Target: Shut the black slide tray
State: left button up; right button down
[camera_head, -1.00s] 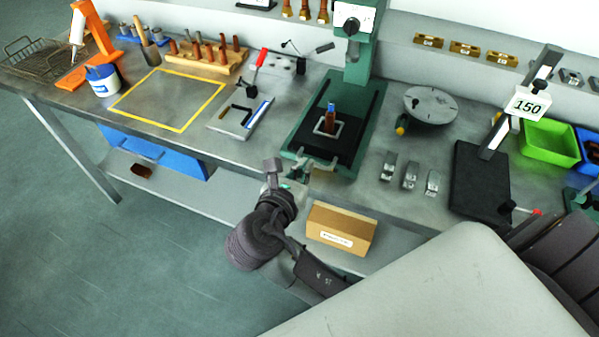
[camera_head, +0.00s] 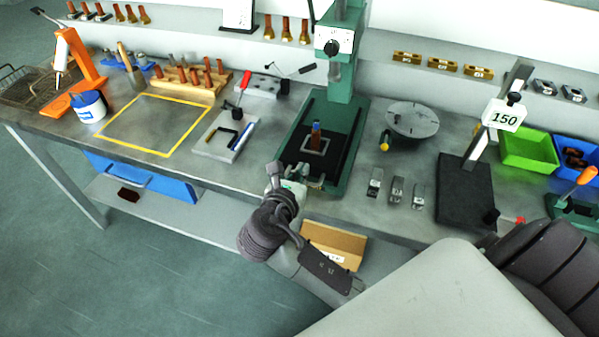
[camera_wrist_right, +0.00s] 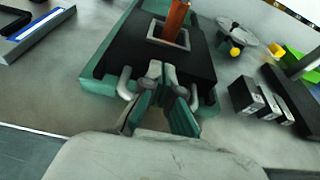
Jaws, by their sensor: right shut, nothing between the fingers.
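The black slide tray (camera_head: 338,146) lies on the green base of the press (camera_head: 345,70). A square frame with an upright copper-coloured piece (camera_head: 315,131) sits on the tray. In the right wrist view the tray (camera_wrist_right: 125,50) has a grey bar handle at its front, with one bent end (camera_wrist_right: 124,82) showing left of my fingers. My right gripper (camera_head: 303,178) is shut and empty at the tray's front edge, between the handle ends. The fingers (camera_wrist_right: 160,80) hide the handle's middle, and I cannot tell if they touch it. My left gripper is out of view.
Three small metal blocks (camera_head: 396,190) stand right of the press, near a round plate (camera_head: 412,119). A black stand base (camera_head: 465,190) is farther right. A grey fixture plate (camera_head: 216,140) lies to the left. A cardboard box (camera_head: 340,238) is below the bench edge.

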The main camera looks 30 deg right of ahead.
aim_at(313, 146)
jog(key=w+d+p, duration=0.4)
jog(key=d, duration=0.1)
jog(key=shift+w+d+r, duration=0.2)
jog(key=shift+w+r, duration=0.05)
jog(key=shift+r, duration=0.15)
jog(key=p+x, duration=0.1)
jog(key=x, duration=0.2)
jog(key=r+p+x, duration=0.1)
jog(key=x, duration=0.3)
jog(key=shift+w+d+r+p, duration=0.15)
jog(key=shift+d+r+p, duration=0.05)
jog(key=shift+p, duration=0.15)
jog(key=shift+w+d, duration=0.3)
jog(key=shift+d, duration=0.05)
jog(key=shift+r, duration=0.1)
jog(key=shift+d, duration=0.1)
jog(key=shift+r, duration=0.1)
